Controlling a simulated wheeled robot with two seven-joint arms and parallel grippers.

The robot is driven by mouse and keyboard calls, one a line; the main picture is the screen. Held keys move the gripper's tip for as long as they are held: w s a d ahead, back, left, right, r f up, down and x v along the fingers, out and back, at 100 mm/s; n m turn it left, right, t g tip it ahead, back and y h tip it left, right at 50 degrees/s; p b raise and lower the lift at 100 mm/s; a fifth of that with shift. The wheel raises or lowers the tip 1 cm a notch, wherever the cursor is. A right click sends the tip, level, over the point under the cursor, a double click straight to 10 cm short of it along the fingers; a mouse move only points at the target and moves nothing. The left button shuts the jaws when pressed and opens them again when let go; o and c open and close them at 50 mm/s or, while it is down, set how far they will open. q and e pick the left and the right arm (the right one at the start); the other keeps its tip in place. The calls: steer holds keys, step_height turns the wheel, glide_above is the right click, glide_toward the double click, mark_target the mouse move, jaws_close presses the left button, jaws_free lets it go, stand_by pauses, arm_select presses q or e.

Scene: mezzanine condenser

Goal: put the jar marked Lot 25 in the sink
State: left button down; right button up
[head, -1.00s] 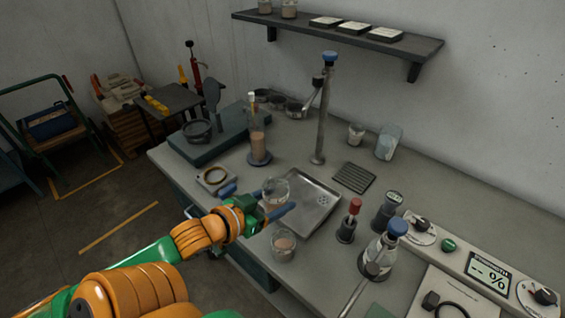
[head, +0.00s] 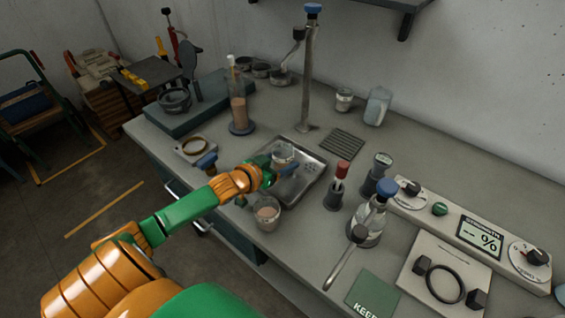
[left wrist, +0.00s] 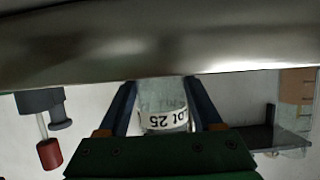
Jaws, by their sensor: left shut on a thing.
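My left gripper (head: 279,167) is shut on a clear glass jar (head: 283,153), its fingers on either side of the glass. In the left wrist view the jar (left wrist: 162,97) sits between the two blue fingers, and its white label reads Lot 25 upside down. The metal sink (head: 303,186), a shallow basin, lies under and around the gripper in the head view. I cannot tell whether the jar touches the sink floor. A broad metal surface (left wrist: 160,35) crosses the left wrist view beyond the jar. My right gripper is out of view.
A jar with pinkish contents (head: 266,215) stands at the front edge, close to my left arm. A red-topped bottle (head: 339,185) and a blue-capped flask (head: 368,222) stand right of the sink. A tall tap post (head: 308,80) and slotted drain mat (head: 342,141) are behind.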

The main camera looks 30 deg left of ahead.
arm_select(q)
steer(key=shift+f, duration=0.3)
steer(key=shift+c, duration=0.3)
jaws_free()
steer(key=shift+s+r, duration=0.1)
steer(key=shift+r, duration=0.1)
steer(key=p+v, duration=0.2)
steer(key=v, duration=1)
steer(key=shift+d, duration=0.1)
